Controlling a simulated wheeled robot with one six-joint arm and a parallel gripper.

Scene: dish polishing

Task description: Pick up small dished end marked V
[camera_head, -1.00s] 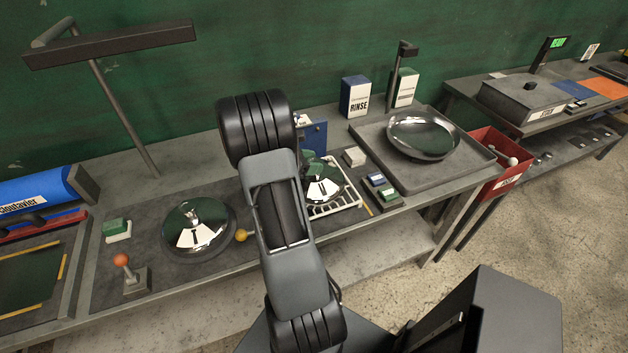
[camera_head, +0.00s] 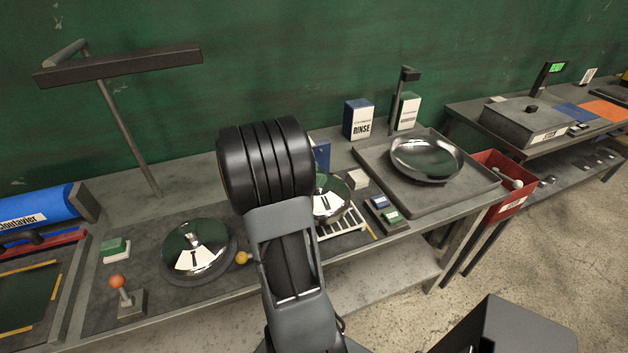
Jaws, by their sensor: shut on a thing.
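A small mirror-bright dished end (camera_head: 331,200) with a white label is at the white wire rack (camera_head: 345,226), partly hidden behind my arm. The mark on its label is too small and covered to read. I cannot tell whether it rests on the rack or is held just above it. A second dished end (camera_head: 190,240) with a knob and a white marked label sits on a dark round base at the left. My gripper is hidden behind my own arm, so its jaws and their contact do not show.
A large shiny dish (camera_head: 426,157) lies on a grey tray (camera_head: 478,185) at the right. A yellow ball (camera_head: 242,257), an orange-knobbed lever (camera_head: 122,290) and a green-topped block (camera_head: 115,248) are on the bench. A RINSE box (camera_head: 359,119) and a red bin (camera_head: 500,192) stand further right.

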